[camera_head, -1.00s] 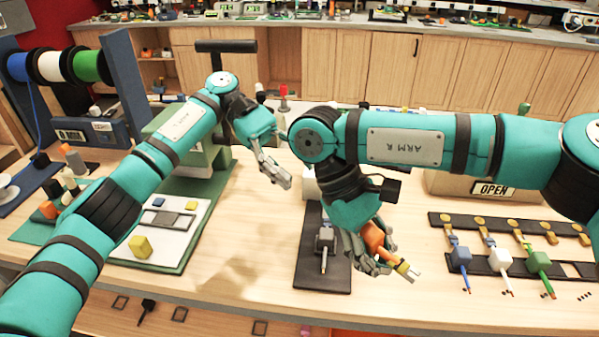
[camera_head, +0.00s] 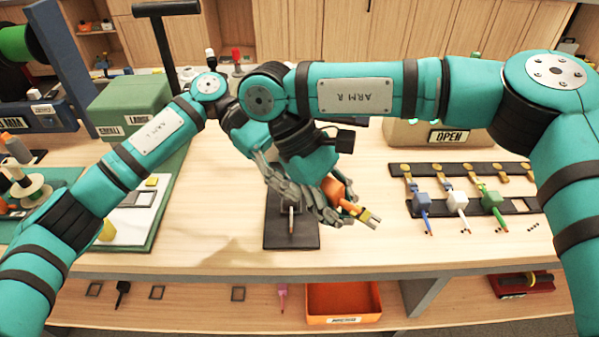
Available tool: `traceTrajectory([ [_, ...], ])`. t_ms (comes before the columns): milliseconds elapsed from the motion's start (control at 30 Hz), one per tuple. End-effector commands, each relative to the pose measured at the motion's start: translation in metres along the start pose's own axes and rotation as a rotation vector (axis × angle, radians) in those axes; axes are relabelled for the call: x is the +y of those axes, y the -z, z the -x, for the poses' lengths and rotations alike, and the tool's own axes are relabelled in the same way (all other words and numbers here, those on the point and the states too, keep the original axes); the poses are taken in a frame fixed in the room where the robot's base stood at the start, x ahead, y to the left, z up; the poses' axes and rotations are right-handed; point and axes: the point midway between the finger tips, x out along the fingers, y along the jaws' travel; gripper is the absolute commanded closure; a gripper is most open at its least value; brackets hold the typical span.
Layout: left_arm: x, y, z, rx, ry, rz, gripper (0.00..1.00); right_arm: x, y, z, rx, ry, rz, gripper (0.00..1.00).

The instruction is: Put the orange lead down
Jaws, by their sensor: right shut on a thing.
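The orange lead (camera_head: 338,190), with an orange body and a pale tip pointing down right, is held above the table in the head view. My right gripper (camera_head: 330,210) is shut on it. My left gripper (camera_head: 288,188) is just left of and partly behind the right one, over a black pad (camera_head: 289,240) with a small pin device partly hidden by the fingers. Its fingers overlap the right hand, so I cannot tell its opening. A dark rack (camera_head: 467,207) at right holds a blue lead (camera_head: 422,202), a white lead (camera_head: 457,201) and a green lead (camera_head: 491,201).
A box with an OPEN label (camera_head: 449,136) stands behind the rack. A green board (camera_head: 140,240) and a green LARGE/SMALL box (camera_head: 125,105) are at left. An orange bin (camera_head: 343,303) is on the lower shelf. The tabletop between pad and rack is clear.

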Motion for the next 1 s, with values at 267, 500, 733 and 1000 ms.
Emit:
traceTrajectory([
  [267, 0.0001, 0.0000, 0.0000, -0.001, 0.000, 0.000, 0.72, 0.0001, -0.0001, 0.0001, 0.000, 0.000, 0.000, 1.00],
  [500, 0.0003, -0.0001, 0.0002, -0.001, -0.001, 0.000, 1.00, -0.0001, -0.0001, 0.0001, 0.000, 0.000, 0.000, 1.00],
  [733, 0.0007, -0.0004, 0.0003, -0.001, -0.002, 0.000, 1.00, -0.0005, 0.0000, 0.0002, 0.001, 0.000, 0.002, 0.81],
  [1000, 0.0010, -0.0005, 0.0003, -0.001, -0.003, 0.000, 1.00, -0.0010, 0.0000, 0.0002, 0.001, 0.001, 0.003, 0.54],
])
